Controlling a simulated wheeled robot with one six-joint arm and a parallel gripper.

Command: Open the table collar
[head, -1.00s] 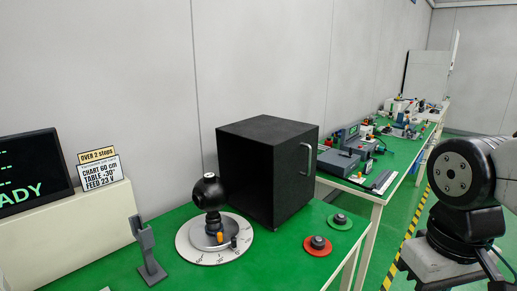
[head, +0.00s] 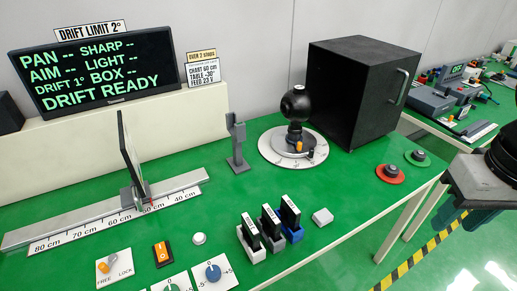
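The round table (head: 268,149) is a pale disc with degree marks, lying flat on the green bench in front of the black box. A black ball-shaped camera head (head: 297,104) stands upright on its raised grey centre. A small orange part (head: 299,147) and a small dark post (head: 311,154) sit at the front of the base. I cannot tell for certain which part is the collar or whether it is open.
The black box (head: 345,95) stands close behind the table, and a grey upright stand (head: 236,145) stands to its left. Red (head: 390,174) and green (head: 417,158) discs with black knobs lie to the right. Three block-mounted cards (head: 271,222) stand in front. Bare bench lies between.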

